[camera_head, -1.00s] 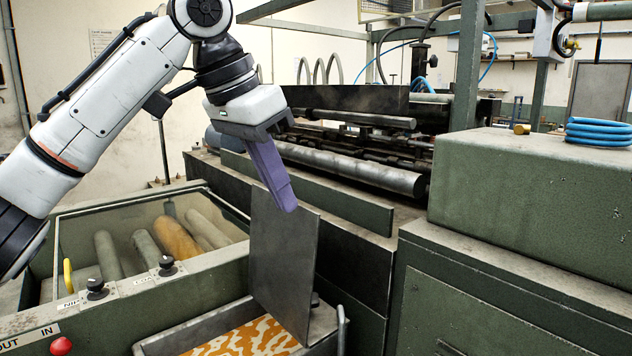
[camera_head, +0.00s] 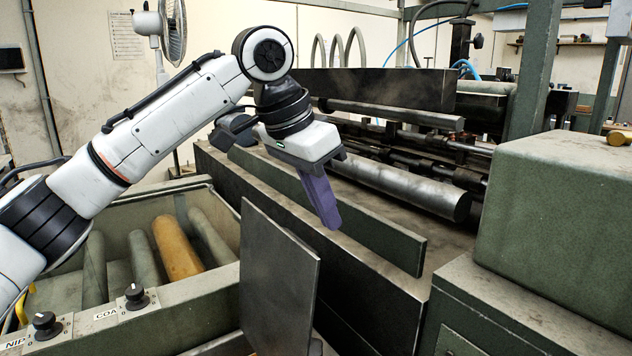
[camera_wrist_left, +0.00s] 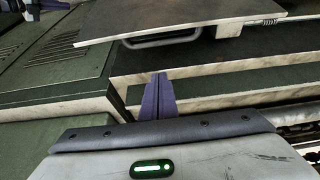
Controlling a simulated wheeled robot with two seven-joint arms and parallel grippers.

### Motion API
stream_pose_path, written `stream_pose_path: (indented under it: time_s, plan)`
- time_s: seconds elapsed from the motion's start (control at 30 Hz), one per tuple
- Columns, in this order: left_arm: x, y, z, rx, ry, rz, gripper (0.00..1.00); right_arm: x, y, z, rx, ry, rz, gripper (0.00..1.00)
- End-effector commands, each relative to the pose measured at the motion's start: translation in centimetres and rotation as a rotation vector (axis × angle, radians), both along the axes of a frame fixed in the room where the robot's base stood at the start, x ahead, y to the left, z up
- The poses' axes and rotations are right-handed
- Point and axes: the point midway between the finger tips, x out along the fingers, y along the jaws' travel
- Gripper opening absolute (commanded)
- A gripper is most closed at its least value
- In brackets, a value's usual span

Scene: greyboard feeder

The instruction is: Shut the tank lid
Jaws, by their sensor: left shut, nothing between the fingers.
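The tank lid (camera_head: 278,280) is a flat dark grey plate standing upright, open, at the bottom middle of the head view. The tank under it is mostly out of this view. My left gripper (camera_head: 330,215) has purple fingers, shut and empty, pointing down. In the picture they are just right of and above the lid's upper right corner, apart from it. In the left wrist view the shut fingers (camera_wrist_left: 157,95) point toward a grey plate (camera_wrist_left: 175,16), which looks like the lid, with a metal handle (camera_wrist_left: 162,41) by its edge.
A long green rail (camera_head: 350,215) and dark machine side lie behind the lid. A green box housing (camera_head: 560,215) stands at right. A bin with several rolls (camera_head: 178,247) and a panel with black knobs (camera_head: 137,297) are at left.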

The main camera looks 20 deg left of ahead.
Motion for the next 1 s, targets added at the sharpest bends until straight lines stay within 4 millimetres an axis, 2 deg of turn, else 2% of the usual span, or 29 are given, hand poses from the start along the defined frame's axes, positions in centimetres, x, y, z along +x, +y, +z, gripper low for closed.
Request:
stream_pose_path:
  time_s: [0.1,0.2,0.4,0.83,1.0]
  plan:
    - [0.4,-0.2,-1.8,0.0,-0.001,0.0,0.0,0.2,0.0,0.3,0.001,-0.006,0.0,0.0]
    - [-0.9,0.8,-1.8,0.0,-0.003,0.001,0.0,0.5,0.1,0.5,0.002,-0.012,0.0,0.0]
    - [-2.3,1.9,-1.9,0.0,-0.001,0.0,0.0,1.0,0.1,1.0,0.003,-0.023,0.0,0.0]
    - [-2.6,2.0,-1.9,-0.001,-0.002,0.0,0.0,0.9,0.1,0.9,0.003,-0.021,0.0,0.0]
    - [-2.9,1.7,-2.0,-0.024,-0.031,-0.012,0.0,0.7,0.1,0.2,0.002,-0.017,0.0,0.0]
